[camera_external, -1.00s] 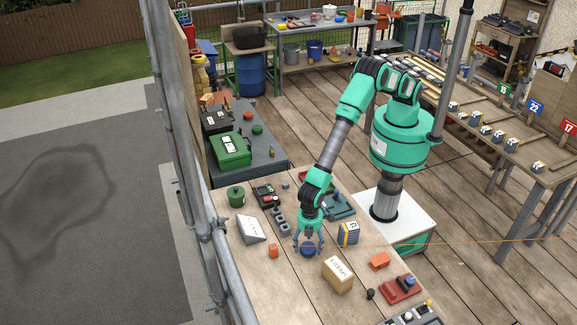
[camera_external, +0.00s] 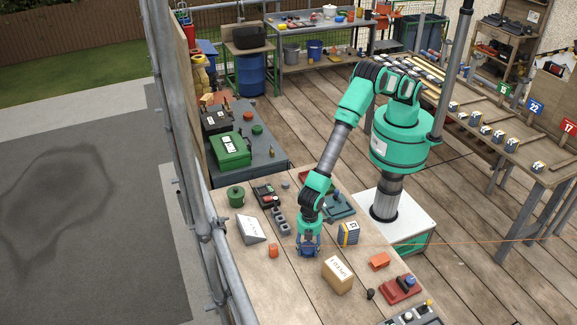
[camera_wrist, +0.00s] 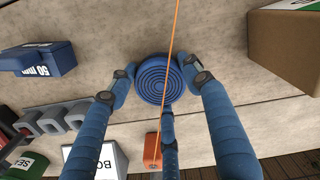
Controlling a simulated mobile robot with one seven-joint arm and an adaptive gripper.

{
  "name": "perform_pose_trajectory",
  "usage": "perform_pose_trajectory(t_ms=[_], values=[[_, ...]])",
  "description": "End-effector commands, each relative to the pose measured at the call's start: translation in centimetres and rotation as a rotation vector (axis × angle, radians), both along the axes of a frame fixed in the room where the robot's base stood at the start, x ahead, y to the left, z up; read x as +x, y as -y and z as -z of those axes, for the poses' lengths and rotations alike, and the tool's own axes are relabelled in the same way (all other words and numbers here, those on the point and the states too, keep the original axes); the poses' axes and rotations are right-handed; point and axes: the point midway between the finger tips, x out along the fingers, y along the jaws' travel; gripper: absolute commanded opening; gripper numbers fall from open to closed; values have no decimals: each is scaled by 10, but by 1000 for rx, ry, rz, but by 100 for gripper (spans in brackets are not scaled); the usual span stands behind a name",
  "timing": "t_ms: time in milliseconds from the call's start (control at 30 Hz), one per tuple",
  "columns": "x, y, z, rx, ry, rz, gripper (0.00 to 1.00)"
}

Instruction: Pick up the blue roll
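The blue roll (camera_wrist: 153,84) shows concentric rings from above and sits on the light workbench top in the middle of the wrist view. My gripper (camera_wrist: 158,76) points down over it. Its blue fingers are closed in around the roll, with the tips against its sides left and right and another finger at its lower edge. In the external view my gripper (camera_external: 308,248) is low at the bench top, and its fingers mostly hide the roll.
A cardboard box (camera_external: 338,275) stands front right, and a blue labelled block (camera_external: 348,233) close right. An orange block (camera_external: 273,251) and a white-faced wedge (camera_external: 250,229) lie left. A thin orange line (camera_external: 450,242) crosses the bench to my gripper.

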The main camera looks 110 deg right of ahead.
Motion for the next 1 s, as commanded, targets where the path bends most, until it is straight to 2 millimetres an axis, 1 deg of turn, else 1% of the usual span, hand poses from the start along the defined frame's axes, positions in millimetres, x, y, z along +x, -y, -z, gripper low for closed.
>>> perform_pose_trajectory(t_ms=[33, 67, 100, 467, 667, 867, 900, 1000], values=[[0, 0, 0, 0, 0, 0, 28], [0, 0, 0, 0, 0, 0, 22], [0, 0, 0, 0, 0, 0, 20], [0, 0, -2, 0, 0, 0, 20], [1, 0, -13, 1, 2, 0, 20], [1, -1, -35, 2, 3, 0, 20], [-1, 1, -38, 1, 1, 0, 20], [-14, 8, -37, -1, -2, 0, 20]])
